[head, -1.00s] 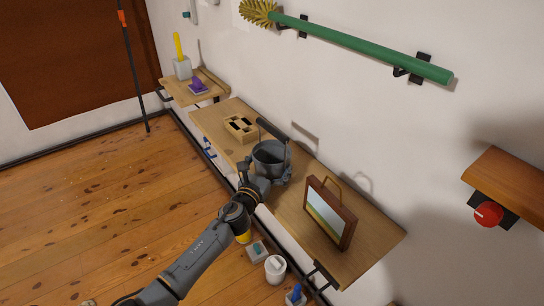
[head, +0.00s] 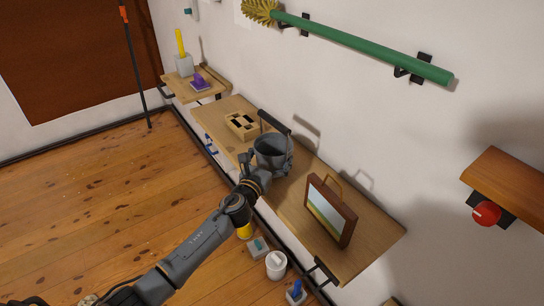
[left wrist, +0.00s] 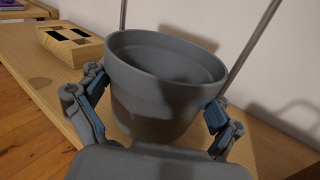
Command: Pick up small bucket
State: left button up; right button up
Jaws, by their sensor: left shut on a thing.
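The small bucket (head: 272,148) is dark grey, with an open top and a raised handle with a dark grip. It is upright, over the middle of the long wooden shelf. My left gripper (head: 262,170) reaches it from the front and is shut on its sides. In the left wrist view the bucket (left wrist: 150,105) sits between my two fingers, one on each side, and appears empty. Its lower part is hidden by my gripper, so I cannot tell how far its base is from the shelf. My right gripper is not in view.
On the long shelf (head: 370,245), a wooden block with dark slots (head: 241,125) stands left of the bucket and a brown framed case (head: 331,210) stands right. A white container (head: 276,264) and other small items stand below. The wall is close behind.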

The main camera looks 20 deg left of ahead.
pick_arm(q)
jog(key=s+d+r+p, duration=0.3)
jog(key=s+d+r, duration=0.2)
jog(key=s+r, duration=0.6)
jog(key=shift+s+d+p, duration=0.2)
jog(key=shift+s+p, duration=0.1)
jog(key=shift+s, duration=0.7)
jog(key=shift+r, duration=0.1)
